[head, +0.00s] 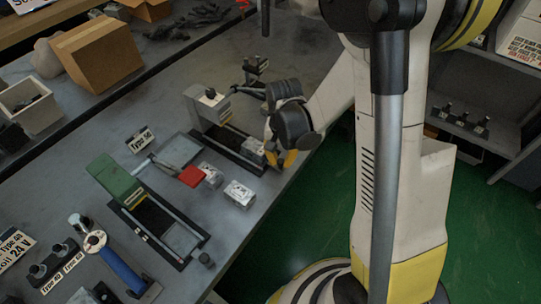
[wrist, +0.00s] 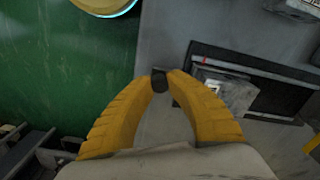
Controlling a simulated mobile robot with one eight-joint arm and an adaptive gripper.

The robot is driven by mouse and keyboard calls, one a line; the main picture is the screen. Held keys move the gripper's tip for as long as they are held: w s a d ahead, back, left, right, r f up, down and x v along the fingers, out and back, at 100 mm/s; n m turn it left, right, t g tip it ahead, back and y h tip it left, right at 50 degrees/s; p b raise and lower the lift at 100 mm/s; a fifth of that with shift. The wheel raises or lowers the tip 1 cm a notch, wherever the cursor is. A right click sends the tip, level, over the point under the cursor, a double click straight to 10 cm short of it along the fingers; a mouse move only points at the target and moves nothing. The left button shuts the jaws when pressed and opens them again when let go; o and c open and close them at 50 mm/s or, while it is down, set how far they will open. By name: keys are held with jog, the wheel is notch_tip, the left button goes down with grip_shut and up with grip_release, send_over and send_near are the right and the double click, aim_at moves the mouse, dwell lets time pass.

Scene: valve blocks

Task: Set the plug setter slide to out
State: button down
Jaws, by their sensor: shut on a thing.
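My gripper (head: 281,158) is at the near right end of a grey fixture (head: 207,107) on the bench. That fixture has a dark base with a rail and a pale slide block (head: 253,146). In the wrist view my yellow fingers (wrist: 160,80) are closed around a small dark knob (wrist: 159,84), beside the slide block (wrist: 230,92) and the dark base (wrist: 272,98). The fingers hide part of the knob and its link to the slide. No label naming the plug setter is readable on this fixture.
A similar green fixture (head: 115,180) with its own slide and knob stands to the left. Small white blocks (head: 239,193) and a red-ended lever (head: 192,176) lie between them. A blue-handled tool (head: 120,268) is at the front. The green floor (head: 320,205) is beyond the bench edge.

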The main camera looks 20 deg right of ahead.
jog(key=shift+s+d+f, duration=0.1)
jog(key=shift+s+d, duration=0.15)
jog(key=shift+s, duration=0.15)
jog(key=c, duration=1.2)
grip_release()
jog(key=shift+d, duration=0.1)
notch_tip(320, 180, up, 12)
jog(key=shift+r, duration=0.1)
